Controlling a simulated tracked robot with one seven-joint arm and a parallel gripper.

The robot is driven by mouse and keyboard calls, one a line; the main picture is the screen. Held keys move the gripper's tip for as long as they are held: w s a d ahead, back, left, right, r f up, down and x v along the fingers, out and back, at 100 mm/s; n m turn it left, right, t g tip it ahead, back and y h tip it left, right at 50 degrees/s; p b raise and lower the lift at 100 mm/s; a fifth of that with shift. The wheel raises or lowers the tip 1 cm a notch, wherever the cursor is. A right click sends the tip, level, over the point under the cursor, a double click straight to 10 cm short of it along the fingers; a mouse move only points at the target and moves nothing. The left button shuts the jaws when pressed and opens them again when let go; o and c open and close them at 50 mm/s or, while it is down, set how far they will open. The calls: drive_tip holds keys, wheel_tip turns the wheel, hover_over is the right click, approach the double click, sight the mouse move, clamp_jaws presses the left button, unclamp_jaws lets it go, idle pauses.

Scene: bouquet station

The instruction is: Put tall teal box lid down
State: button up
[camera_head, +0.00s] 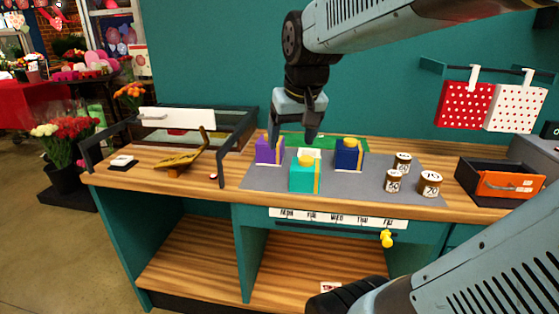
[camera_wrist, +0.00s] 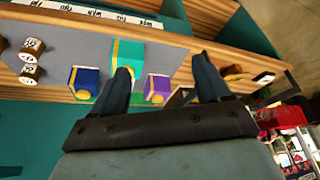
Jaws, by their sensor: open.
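The teal box (camera_head: 304,177) stands upright on the grey mat with a yellow knob on top and a gold strip down one side. It also shows in the wrist view (camera_wrist: 125,55), partly behind one finger. My gripper (camera_head: 293,132) is open and empty, pointing down above and behind the teal box, apart from it. Its two fingers (camera_wrist: 160,68) spread wide in the wrist view. A purple box (camera_head: 269,150) stands to the left of the teal box, and a dark blue box (camera_head: 348,155) to its right, both with yellow tops.
Several labelled brown jars (camera_head: 393,181) stand on the grey mat (camera_head: 370,190) at the right. A green patch (camera_head: 325,142) lies behind the boxes. A black bin (camera_head: 470,178) with an orange front is farther right; a black-framed tray (camera_head: 235,130) is at the left.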

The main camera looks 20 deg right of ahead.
drive_tip(key=s+a+f+n+t, duration=0.1)
drive_tip(key=s+a+f, duration=0.1)
drive_tip(key=s, duration=0.5)
drive_tip(key=shift+s+a, duration=0.25)
drive_tip(key=shift+a, duration=0.55)
